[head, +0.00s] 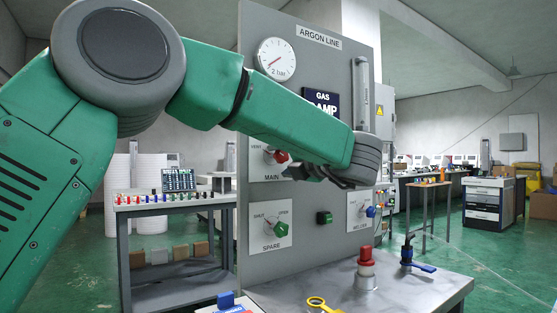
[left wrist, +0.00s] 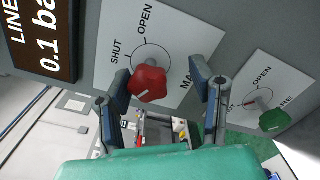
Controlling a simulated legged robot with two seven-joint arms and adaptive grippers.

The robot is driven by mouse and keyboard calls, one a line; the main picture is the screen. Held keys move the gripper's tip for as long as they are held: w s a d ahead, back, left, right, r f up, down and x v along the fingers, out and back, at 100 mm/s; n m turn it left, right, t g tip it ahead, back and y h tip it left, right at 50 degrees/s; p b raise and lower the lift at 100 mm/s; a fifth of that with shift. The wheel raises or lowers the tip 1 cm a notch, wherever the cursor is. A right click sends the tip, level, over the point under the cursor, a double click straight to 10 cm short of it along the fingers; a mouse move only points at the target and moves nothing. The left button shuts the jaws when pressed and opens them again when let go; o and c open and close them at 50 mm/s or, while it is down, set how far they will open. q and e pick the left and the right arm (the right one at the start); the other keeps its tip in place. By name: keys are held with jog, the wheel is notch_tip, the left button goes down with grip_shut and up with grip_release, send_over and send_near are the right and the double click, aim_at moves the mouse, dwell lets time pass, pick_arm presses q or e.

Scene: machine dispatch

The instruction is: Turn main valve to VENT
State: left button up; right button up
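The main valve's red knob (head: 281,156) is on the grey ARGON LINE panel, partly hidden by my left gripper (head: 300,171). In the left wrist view the red knob (left wrist: 149,82) sits between the two fingers of my left gripper (left wrist: 160,78). The left finger is close to the knob; I cannot tell whether it touches. A clear gap shows between knob and right finger, so the gripper is open. The valve's plate (left wrist: 115,30) shows SHUT and OPEN there; VENT is not readable in that view. I cannot tell which mark the knob points to. My right gripper is not in view.
The SPARE valve's green knob (head: 282,229) is below, and a blue knob (head: 371,211) is to the right. A gauge (head: 276,59) is above. A red mushroom-shaped part (head: 367,262) and a blue-handled valve (head: 410,257) stand on the metal table (head: 440,284).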

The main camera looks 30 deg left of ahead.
pick_arm(q)
jog(key=shift+s+d+r, duration=0.15)
jog(key=shift+d+r, duration=0.15)
jog(key=shift+r, duration=0.05)
jog(key=v, duration=1.1)
jog(key=shift+d+f, duration=0.2)
jog(key=shift+d, duration=0.05)
jog(key=shift+d, duration=0.1)
